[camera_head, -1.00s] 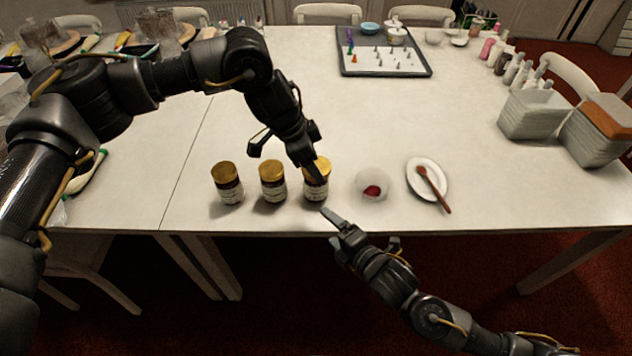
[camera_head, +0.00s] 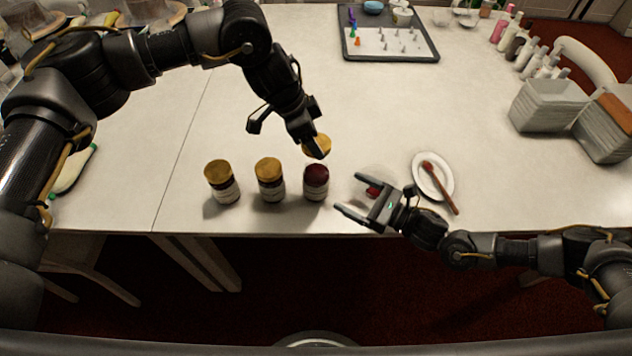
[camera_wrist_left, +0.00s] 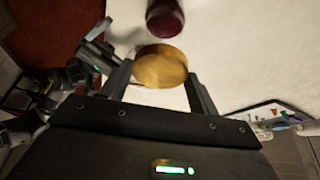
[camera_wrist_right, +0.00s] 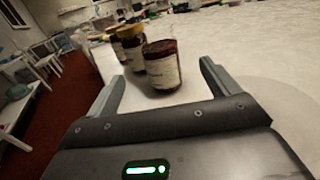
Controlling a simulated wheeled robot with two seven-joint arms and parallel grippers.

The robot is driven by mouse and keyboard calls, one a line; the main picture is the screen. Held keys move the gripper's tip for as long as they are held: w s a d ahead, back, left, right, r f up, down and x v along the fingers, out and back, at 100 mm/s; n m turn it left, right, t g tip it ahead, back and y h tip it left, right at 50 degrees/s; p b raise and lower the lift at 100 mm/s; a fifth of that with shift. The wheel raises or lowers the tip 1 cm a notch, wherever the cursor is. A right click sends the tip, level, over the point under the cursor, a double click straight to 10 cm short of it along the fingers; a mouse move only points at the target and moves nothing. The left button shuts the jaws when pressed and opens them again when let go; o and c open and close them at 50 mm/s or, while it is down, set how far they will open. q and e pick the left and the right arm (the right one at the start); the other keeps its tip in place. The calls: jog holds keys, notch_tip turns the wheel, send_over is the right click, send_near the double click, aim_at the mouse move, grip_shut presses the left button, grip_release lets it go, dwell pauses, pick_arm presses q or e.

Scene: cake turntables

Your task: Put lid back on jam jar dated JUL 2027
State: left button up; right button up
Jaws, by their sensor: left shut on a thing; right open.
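An open jam jar (camera_head: 316,184) with dark red jam and a pale label stands upright at the right end of a row of three. Its label date is too small to read. My left gripper (camera_head: 312,148) is shut on a gold lid (camera_head: 316,143), held above and slightly behind this jar, apart from it. In the left wrist view the lid (camera_wrist_left: 160,67) sits between the fingers, with the jar (camera_wrist_left: 165,18) beyond. My right gripper (camera_head: 350,195) is open and empty, low at the jar's right. In the right wrist view the open jar (camera_wrist_right: 162,65) shows ahead, not between the fingers.
Two gold-lidded jars, the middle one (camera_head: 270,180) and the left one (camera_head: 222,182), stand beside the open jar. A clear bowl with red jam (camera_head: 373,191) lies partly behind my right gripper. A white plate (camera_head: 421,164) with a red-tipped spoon is further right.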

jog(key=shift+w+a, duration=0.2)
jog(key=shift+a, duration=0.2)
jog(key=x, duration=1.1)
jog(key=shift+c, duration=0.3)
jog(key=c, duration=1.4)
pick_arm(q)
send_over(313, 160)
jog(key=s, duration=0.3)
jog(key=shift+w+f, duration=0.1)
jog(key=shift+f, duration=2.4)
jog(key=shift+f, duration=0.1)
jog(key=shift+f, duration=0.75)
jog(key=shift+f, duration=0.55)
